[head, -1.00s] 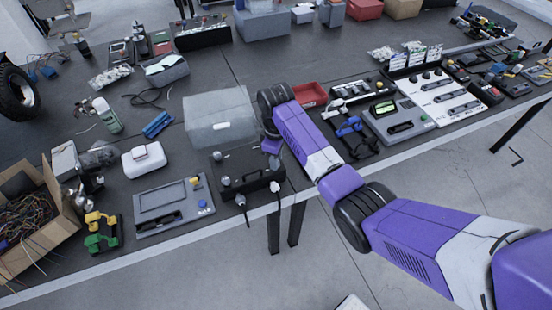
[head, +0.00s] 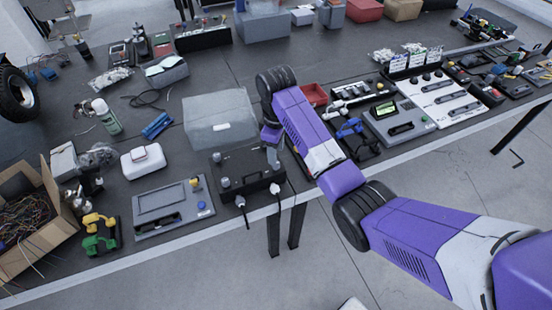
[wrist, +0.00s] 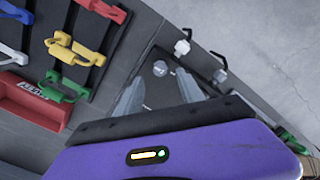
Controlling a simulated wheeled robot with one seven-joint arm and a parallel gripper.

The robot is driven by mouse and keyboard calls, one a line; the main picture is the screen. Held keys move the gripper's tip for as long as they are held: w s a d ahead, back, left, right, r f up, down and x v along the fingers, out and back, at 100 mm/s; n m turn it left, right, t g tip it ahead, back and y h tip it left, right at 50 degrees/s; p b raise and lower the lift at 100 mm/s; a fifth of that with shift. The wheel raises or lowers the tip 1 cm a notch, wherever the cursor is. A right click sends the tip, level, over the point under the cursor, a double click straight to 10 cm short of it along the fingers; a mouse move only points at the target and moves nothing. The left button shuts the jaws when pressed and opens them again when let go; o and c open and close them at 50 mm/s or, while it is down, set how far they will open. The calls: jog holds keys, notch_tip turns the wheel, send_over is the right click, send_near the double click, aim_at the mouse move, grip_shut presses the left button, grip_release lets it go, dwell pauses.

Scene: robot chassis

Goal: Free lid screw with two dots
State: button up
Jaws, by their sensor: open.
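The black box (head: 236,187) stands near the front edge of the bench, with round knobs and cables at its front. Its dark lid also shows in the wrist view (wrist: 152,92), with one round grey screw head (wrist: 160,68) on it. No dot marks can be made out on the screw. My gripper (wrist: 160,76) is open, its two grey fingers apart and pointing at the lid, with the screw head showing between the tips. Nothing is held. In the head view my gripper (head: 272,155) is over the far right part of the box, mostly hidden by my arm.
A grey translucent bin (head: 220,118) stands right behind the box. A red tray (head: 314,95) and a panel with coloured handles (wrist: 85,45) are beside it. A grey device panel (head: 172,208) is on the left.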

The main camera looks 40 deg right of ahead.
jog(key=shift+r, duration=1.5)
